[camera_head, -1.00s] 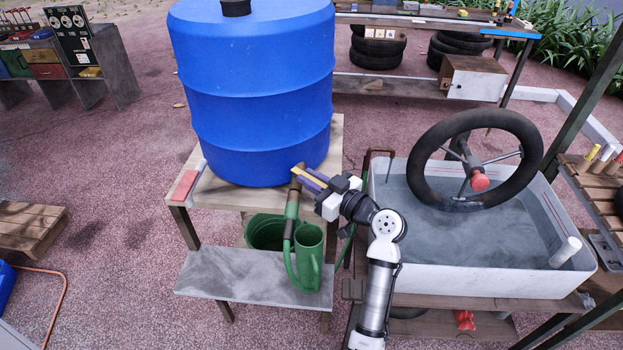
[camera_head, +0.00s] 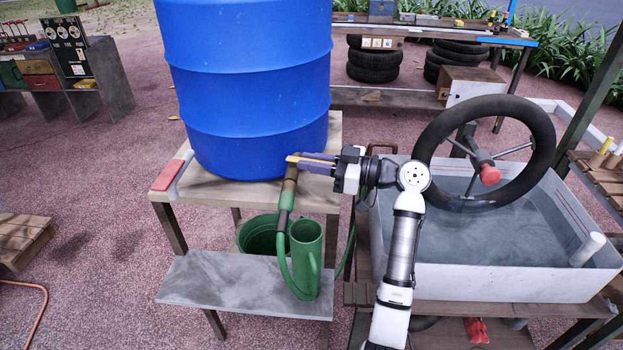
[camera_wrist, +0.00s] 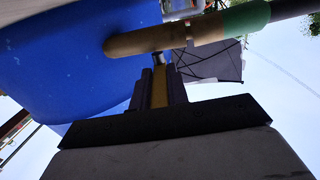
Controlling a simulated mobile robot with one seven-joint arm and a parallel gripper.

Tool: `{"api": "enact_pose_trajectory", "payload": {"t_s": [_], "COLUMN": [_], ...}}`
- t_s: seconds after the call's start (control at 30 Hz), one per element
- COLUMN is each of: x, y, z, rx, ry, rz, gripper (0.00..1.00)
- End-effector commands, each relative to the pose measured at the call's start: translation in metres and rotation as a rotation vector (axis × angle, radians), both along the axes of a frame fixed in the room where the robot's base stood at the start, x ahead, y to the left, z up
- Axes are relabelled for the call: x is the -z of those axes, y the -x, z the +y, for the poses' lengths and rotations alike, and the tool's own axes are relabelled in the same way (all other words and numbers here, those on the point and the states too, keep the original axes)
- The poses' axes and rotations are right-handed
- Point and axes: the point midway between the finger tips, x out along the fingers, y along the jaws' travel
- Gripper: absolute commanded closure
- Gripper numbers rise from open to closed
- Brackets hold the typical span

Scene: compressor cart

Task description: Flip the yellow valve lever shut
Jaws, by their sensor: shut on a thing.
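The yellow valve lever (camera_head: 293,158) sits on a brass tap at the lower front of the blue barrel (camera_head: 255,95). My gripper (camera_head: 308,162) reaches in from the right, its purple fingers closed around the lever. In the wrist view the lever (camera_wrist: 159,88) shows as a yellow strip between the two fingers, running toward the brass spout (camera_wrist: 150,42). In the head view the lever lies roughly level, and the spout (camera_head: 290,182) points down into a green hose. Part of the lever is hidden between the fingers.
A white water tub (camera_head: 500,282) with a black wheel (camera_head: 540,150) stands close to the arm's right.

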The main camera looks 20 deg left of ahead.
Motion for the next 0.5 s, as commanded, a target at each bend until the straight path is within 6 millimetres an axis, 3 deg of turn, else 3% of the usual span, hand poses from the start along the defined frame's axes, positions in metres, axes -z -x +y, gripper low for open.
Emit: {"api": "enact_pose_trajectory", "payload": {"t_s": [0.5], "x": [0.0006], "y": [-0.0004], "z": [0.0001], "rx": [-0.189], "ry": [-0.001], "rz": [0.001], "gripper": [1.00]}}
